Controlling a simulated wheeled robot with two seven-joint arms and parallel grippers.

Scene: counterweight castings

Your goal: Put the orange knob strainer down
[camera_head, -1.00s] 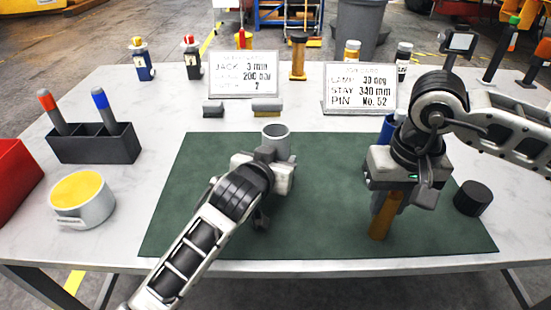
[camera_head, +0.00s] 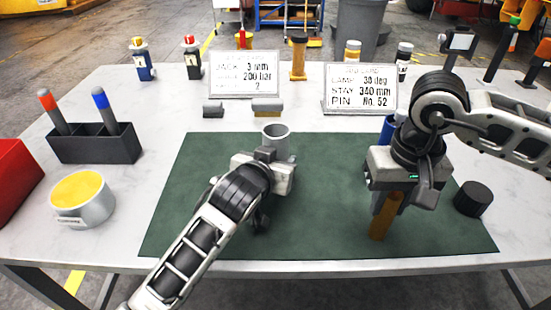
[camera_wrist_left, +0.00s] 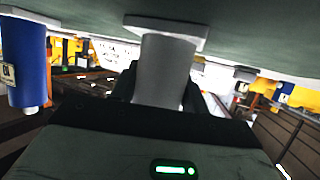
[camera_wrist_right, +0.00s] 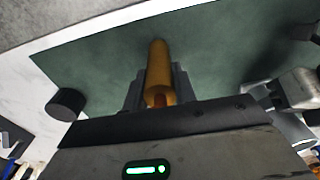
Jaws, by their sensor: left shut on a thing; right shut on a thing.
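My right gripper (camera_head: 388,198) points down over the right part of the green mat and is shut on the orange knob strainer (camera_head: 381,225). In the right wrist view the strainer (camera_wrist_right: 158,72) stands between the fingers as an orange cylinder, its far end at or just above the mat; I cannot tell if it touches. Its upper part is hidden by the gripper in the head view. My left gripper (camera_head: 270,160) is shut on a grey cylinder (camera_head: 276,132) near the middle of the mat. The left wrist view shows this cylinder (camera_wrist_left: 165,70) with a flat plate at the mat end.
The green mat (camera_head: 320,240) is clear between the arms and in front. A black cylinder (camera_head: 473,198) stands right of the right gripper. A blue cylinder (camera_head: 387,128) is partly hidden behind it. Two sign cards (camera_head: 360,88), a black pen holder (camera_head: 95,146) and a yellow-topped pot (camera_head: 84,205) stand around.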

